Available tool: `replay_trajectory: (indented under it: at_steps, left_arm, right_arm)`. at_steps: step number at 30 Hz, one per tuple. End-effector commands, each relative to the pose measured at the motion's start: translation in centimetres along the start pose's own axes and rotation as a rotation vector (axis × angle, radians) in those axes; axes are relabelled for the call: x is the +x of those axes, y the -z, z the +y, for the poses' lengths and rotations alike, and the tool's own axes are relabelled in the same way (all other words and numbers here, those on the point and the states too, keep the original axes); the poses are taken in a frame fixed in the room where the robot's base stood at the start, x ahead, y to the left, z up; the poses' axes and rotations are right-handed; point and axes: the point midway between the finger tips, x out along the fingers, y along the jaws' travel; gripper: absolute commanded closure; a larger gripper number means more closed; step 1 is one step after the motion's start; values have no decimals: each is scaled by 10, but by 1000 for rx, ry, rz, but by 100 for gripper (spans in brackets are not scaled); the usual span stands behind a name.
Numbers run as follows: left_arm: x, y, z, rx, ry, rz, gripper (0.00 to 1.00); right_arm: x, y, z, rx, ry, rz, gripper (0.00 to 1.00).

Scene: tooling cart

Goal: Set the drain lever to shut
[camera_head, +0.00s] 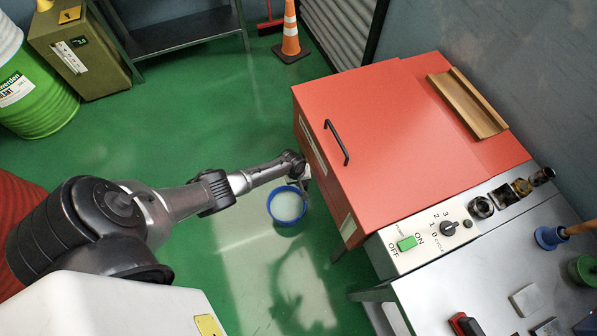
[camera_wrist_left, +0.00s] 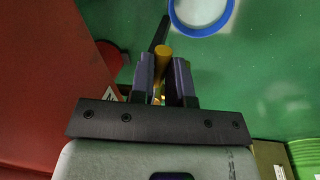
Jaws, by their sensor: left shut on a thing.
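My left gripper (camera_head: 303,172) reaches low beside the left side of the red machine. In the left wrist view its two fingers (camera_wrist_left: 164,82) are shut around a yellow grip (camera_wrist_left: 163,54), which looks like the drain lever's handle. A dark bar (camera_wrist_left: 159,32) shows just beyond the grip. The lever's pivot and any shut marking are hidden, so I cannot tell its setting. A blue-rimmed bucket (camera_head: 288,222) with pale contents stands on the floor below the gripper; its rim also shows in the wrist view (camera_wrist_left: 205,34). My right gripper is not in view.
The red machine cabinet (camera_head: 390,150) with a black handle stands right of the gripper. Its panel has a green switch (camera_head: 407,243) and a black knob (camera_head: 448,228). A metal worktop (camera_head: 465,280) is in front. Green floor (camera_head: 215,120) to the left is open.

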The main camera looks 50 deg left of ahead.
Motion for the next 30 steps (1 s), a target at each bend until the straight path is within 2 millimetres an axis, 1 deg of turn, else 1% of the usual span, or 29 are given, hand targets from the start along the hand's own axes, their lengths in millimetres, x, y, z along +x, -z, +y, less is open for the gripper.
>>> replay_trajectory:
  at_steps: [17, 18, 25, 26, 30]
  left_arm:
    - [0, 1, 3, -28, -1, 7, 100]
    - [0, 1, 3, -28, -1, 7, 82]
    - [0, 1, 2, -27, -1, 7, 60]
    - [0, 1, 2, -27, -1, 7, 58]
    - [0, 1, 2, -27, 0, 6, 58]
  right_arm:
    - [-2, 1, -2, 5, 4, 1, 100]
    - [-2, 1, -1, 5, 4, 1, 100]
    - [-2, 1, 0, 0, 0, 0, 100]
    - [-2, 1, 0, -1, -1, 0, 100]
    - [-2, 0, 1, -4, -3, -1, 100]
